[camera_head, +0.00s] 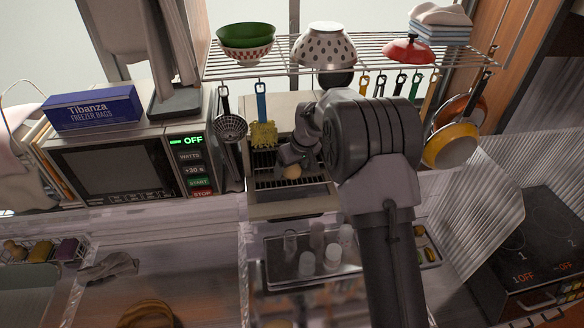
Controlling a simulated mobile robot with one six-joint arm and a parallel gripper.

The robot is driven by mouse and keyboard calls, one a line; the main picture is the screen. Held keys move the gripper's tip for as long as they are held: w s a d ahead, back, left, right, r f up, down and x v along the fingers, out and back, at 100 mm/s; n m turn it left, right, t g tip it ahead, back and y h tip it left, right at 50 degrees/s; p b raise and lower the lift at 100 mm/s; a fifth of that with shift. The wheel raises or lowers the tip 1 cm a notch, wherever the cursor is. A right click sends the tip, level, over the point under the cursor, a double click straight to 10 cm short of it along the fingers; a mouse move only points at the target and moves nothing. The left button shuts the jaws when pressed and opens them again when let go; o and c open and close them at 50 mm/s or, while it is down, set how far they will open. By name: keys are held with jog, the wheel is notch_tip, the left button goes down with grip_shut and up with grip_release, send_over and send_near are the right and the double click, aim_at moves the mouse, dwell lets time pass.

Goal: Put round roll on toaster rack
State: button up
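The round roll (292,171) is a small tan shape just below my gripper (294,163), at the middle of the view. Part of it is hidden by the gripper. The dark wire toaster rack (265,168) shows behind and around them, inside the pale toaster (258,208) below the wire shelf. The roll appears over the rack or touching it; I cannot tell which. My gripper's fingers are small and dark here, so I cannot tell whether they are shut on the roll. My arm covers the toaster's right side.
A microwave (120,165) stands to the left. A wire shelf (285,70) with bowls runs above the toaster, with utensils, including a yellow brush (263,134), hanging from it. Pans (450,145) hang at right. A tray (283,268) with several shakers lies in front.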

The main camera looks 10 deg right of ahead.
jog(key=shift+r, duration=0.1)
jog(key=s+d+r+m, duration=0.1)
jog(key=s+r, duration=0.4)
jog(key=r, duration=0.4)
jog(key=s+r+m, duration=0.1)
jog(key=s+r, duration=0.3)
jog(key=r, duration=0.4)
jog(key=s+a+r+m+t, duration=0.1)
jog(key=s+r+m, duration=0.15)
jog(key=s, duration=0.95)
jog(key=s+a+r+m, duration=0.15)
jog(key=s+r, duration=0.25)
jog(key=s, duration=0.7)
jog(key=s+f+m, duration=0.3)
jog(key=s, duration=0.6)
notch_tip(320, 180, down, 22)
jog(key=b, duration=2)
jog(key=shift+s+d+r+t+b, duration=0.15)
jog(key=shift+d+t+b, duration=0.15)
jog(key=shift+t, duration=0.1)
